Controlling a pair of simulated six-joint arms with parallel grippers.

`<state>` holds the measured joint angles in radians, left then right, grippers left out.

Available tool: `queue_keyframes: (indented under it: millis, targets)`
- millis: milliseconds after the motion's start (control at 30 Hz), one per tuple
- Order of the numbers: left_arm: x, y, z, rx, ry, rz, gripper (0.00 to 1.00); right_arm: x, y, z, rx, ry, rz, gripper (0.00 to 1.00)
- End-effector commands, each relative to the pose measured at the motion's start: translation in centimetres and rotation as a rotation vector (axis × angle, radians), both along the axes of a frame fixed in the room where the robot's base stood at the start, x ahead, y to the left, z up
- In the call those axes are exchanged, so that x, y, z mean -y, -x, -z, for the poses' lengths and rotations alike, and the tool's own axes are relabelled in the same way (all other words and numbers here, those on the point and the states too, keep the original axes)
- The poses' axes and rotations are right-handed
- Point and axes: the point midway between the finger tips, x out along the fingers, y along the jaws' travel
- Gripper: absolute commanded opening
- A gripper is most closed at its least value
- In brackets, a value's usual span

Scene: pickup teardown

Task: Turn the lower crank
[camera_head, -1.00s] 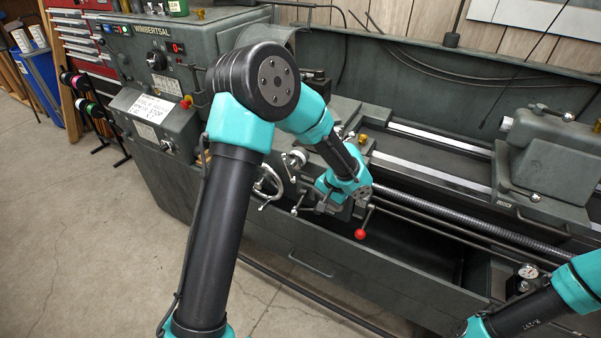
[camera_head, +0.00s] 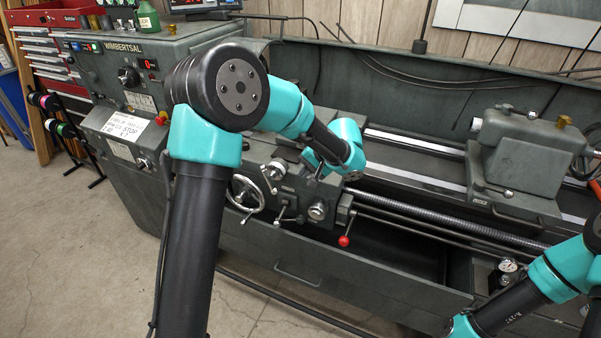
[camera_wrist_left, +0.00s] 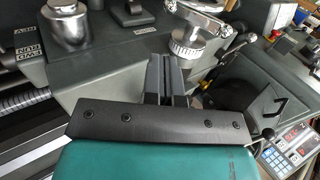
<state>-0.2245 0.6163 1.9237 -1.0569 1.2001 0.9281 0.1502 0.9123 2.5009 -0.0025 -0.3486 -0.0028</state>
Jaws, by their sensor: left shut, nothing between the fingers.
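The lathe carriage has two cranks in the head view. The lower one is a silver handwheel (camera_head: 245,197) with a handle, on the front of the apron. The upper one is a smaller silver crank (camera_head: 273,172), up and right of it. A silver crank with a graduated collar shows in the left wrist view (camera_wrist_left: 188,48), beyond my fingertips. My left gripper (camera_wrist_left: 167,60) is shut and empty, apart from that crank. In the head view its fingers are mostly hidden by the wrist, above the carriage and right of both cranks. My right gripper is out of view.
A lever with a red knob (camera_head: 343,240) sticks out of the carriage front. A lead screw (camera_head: 440,218) runs to the right. The tailstock (camera_head: 525,155) stands on the right, and the control panel (camera_head: 125,130) on the left.

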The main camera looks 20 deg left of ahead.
Motion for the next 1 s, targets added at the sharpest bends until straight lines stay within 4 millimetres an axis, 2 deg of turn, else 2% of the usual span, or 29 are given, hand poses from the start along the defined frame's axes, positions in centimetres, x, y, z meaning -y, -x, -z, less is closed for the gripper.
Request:
queue_keyframes:
  millis: [500,733,1000]
  targets:
    - [-5.1,0.0,7.1,-0.004,0.001,-0.001,0.00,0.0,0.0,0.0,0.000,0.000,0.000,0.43]
    - [-7.9,-0.1,7.9,-0.001,0.001,-0.001,0.00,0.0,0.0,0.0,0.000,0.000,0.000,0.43]
    - [-8.6,-0.1,8.2,-0.001,0.001,0.000,0.00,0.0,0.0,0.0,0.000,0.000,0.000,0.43]
